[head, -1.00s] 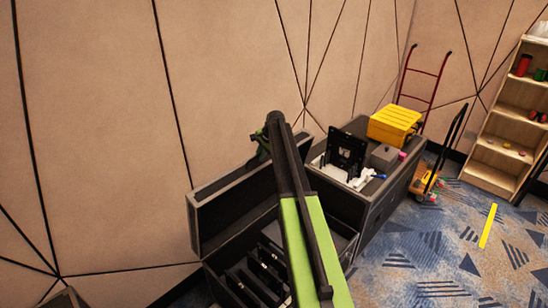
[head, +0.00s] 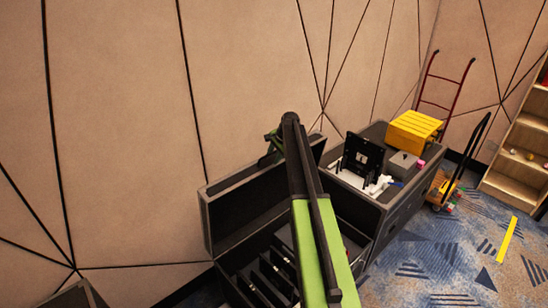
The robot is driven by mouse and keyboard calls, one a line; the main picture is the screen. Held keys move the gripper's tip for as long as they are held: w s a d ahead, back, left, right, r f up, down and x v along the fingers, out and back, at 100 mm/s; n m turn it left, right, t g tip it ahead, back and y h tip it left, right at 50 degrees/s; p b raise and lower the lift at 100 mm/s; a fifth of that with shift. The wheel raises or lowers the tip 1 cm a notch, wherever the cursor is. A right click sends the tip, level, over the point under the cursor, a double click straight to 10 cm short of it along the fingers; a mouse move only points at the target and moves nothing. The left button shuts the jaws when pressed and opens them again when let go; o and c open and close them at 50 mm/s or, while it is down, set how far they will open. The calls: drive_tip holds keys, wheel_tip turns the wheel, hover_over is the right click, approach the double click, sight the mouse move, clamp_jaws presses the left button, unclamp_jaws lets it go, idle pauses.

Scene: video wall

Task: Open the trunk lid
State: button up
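The dark trunk (head: 226,270) stands low against the panelled wall, with several black upright dividers (head: 268,278) inside. Its lid (head: 240,217) is raised and stands upright at the back, and the inside of the trunk shows. My green and black arm reaches across the trunk and hides part of the lid and interior. My gripper (head: 273,150) shows only as a small dark green part behind the arm's far end, near the lid's upper edge. Its fingers are mostly hidden. I cannot tell whether it touches the lid or is open.
A second dark case (head: 400,208) stands just right of the trunk, carrying a black bracket (head: 362,158), a grey box (head: 403,163) and a yellow box (head: 414,130). A red hand truck (head: 445,85) leans behind. Shelves (head: 520,150) stand at right. Carpet (head: 450,260) is open at front right.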

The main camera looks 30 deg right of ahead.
drive_tip(key=shift+s+d, duration=0.1)
drive_tip(key=shift+d, duration=0.1)
drive_tip(key=shift+s+r+p, duration=0.15)
drive_tip(key=shift+r+p, duration=0.4)
drive_tip(key=shift+p, duration=0.05)
drive_tip(key=p+v, duration=1.4)
drive_tip(key=v, duration=0.2)
drive_tip(key=shift+p, duration=0.3)
drive_tip(key=shift+s+a, duration=0.1)
